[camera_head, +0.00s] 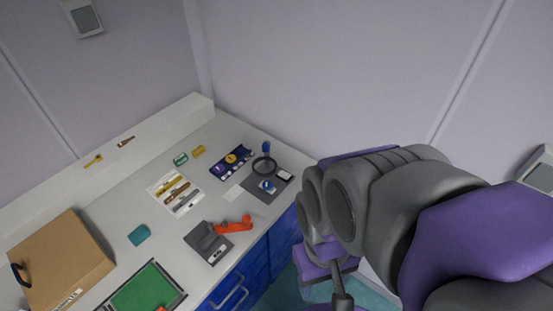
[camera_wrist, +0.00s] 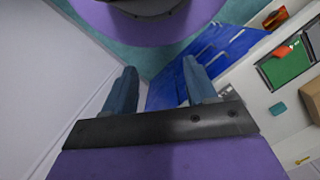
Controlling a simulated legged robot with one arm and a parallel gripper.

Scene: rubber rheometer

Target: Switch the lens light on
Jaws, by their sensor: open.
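The lens (camera_head: 264,165) is a round, dark-rimmed magnifier with a blue part above it, on the worktop near the back corner. A grey base plate (camera_head: 256,196) lies in front of it with a small blue knob (camera_head: 267,186) and a white piece on it. I cannot tell whether the light is lit or which part is its switch. My gripper (camera_wrist: 160,82) is open and empty in the wrist view, its two bluish fingers apart. It is off the worktop, beside the blue cabinet front. The lens is not visible in the wrist view.
The worktop also holds a blue tray (camera_head: 231,163), a white mat with tools (camera_head: 175,193), a grey device with an orange handle (camera_head: 232,226), a teal block (camera_head: 139,235), a green mat (camera_head: 146,290) and a cardboard box (camera_head: 60,261). Blue drawers (camera_head: 252,266) are below. Walls stand behind.

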